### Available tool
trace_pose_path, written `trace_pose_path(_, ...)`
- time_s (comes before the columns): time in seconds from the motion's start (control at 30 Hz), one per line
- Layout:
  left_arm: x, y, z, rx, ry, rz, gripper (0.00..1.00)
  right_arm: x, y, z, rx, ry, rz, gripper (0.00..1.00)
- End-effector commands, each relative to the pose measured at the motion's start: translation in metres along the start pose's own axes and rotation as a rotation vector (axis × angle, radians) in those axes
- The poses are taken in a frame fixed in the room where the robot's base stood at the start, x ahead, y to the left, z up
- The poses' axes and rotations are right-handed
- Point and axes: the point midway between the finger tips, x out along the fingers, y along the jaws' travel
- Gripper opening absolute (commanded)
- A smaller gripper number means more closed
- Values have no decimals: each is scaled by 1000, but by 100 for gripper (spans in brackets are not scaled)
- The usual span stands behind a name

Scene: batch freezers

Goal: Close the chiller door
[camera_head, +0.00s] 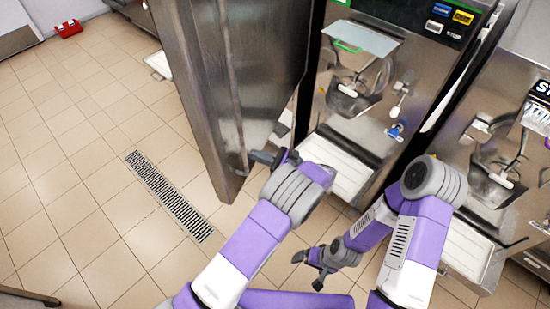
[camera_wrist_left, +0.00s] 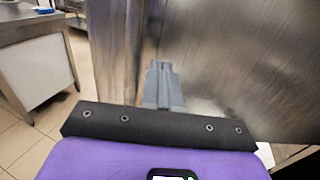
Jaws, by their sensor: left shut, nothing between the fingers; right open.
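The chiller door (camera_head: 228,75) is a tall stainless steel panel that stands swung open in the head view, left of the freezer machines. Its metal face also fills much of the left wrist view (camera_wrist_left: 225,60). My left gripper (camera_head: 254,156) is shut and empty, with its fingertips at the lower part of the door's face. In the left wrist view the closed fingers (camera_wrist_left: 162,70) point at the door; whether they touch it I cannot tell. My right gripper (camera_head: 308,268) is open and empty, low over the floor and away from the door. The chiller's inside is hidden.
A batch freezer (camera_head: 365,115) with a white tray stands right of the door, and another (camera_head: 495,170) stands further right. A drain grate (camera_head: 168,195) lies in the tiled floor. A red box (camera_head: 68,29) lies far left.

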Motion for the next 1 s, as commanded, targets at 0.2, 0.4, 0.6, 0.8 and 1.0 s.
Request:
trace_pose_path(0.2,32,0,1,-1,1,1,0,-9,-3,0,0,0,0,100)
trace_pose_path(0.4,41,0,0,-2,1,-1,0,-10,-4,0,0,0,0,100)
trace_pose_path(0.6,41,0,0,-2,1,-1,0,-10,-4,0,0,0,0,100)
trace_pose_path(0.8,43,0,0,-2,1,-7,0,-10,-4,0,0,0,0,100)
trace_pose_path(1.0,64,-2,0,0,0,-53,0,-9,-3,0,0,0,0,100)
